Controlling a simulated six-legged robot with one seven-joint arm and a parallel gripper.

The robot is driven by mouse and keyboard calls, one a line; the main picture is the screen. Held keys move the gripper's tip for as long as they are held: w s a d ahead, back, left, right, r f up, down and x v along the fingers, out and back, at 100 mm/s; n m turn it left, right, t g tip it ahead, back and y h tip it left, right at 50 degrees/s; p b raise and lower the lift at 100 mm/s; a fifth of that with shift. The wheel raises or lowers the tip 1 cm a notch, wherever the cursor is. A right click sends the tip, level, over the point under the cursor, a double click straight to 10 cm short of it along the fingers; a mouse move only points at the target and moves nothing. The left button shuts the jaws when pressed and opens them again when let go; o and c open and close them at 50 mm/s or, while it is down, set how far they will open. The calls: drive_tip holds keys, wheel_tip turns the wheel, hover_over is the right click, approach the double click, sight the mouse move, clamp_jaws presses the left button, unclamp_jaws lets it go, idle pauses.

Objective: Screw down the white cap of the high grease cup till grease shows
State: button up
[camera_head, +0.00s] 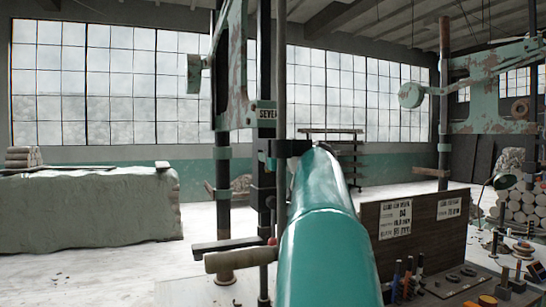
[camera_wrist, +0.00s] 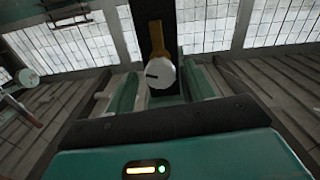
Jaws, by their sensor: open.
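The white cap (camera_wrist: 160,74) shows in the wrist view as a round face with a short dark mark near its left side. It sits at the end of a brass-coloured stem (camera_wrist: 158,38) in front of a dark upright post. My gripper (camera_wrist: 160,82) is open, with one green finger on each side of the cap and a visible gap on both sides. I cannot tell how deep the cap lies between the fingers. No grease is visible. In the head view my teal arm reaches up towards the machine column, and I cannot make out the cap there.
A green machine head (camera_head: 234,70) hangs on the column above my arm, and a similar one (camera_head: 490,90) stands at the right. A brown board with labels (camera_head: 420,232) and a tool bench are at the lower right. A covered clay block (camera_head: 90,212) is at the left.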

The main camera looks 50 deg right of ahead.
drive_tip(key=shift+w, duration=0.1)
drive_tip(key=c, duration=1)
drive_tip(key=shift+m, duration=0.3)
drive_tip(key=m, duration=1.8)
drive_tip(key=shift+m, duration=0.3)
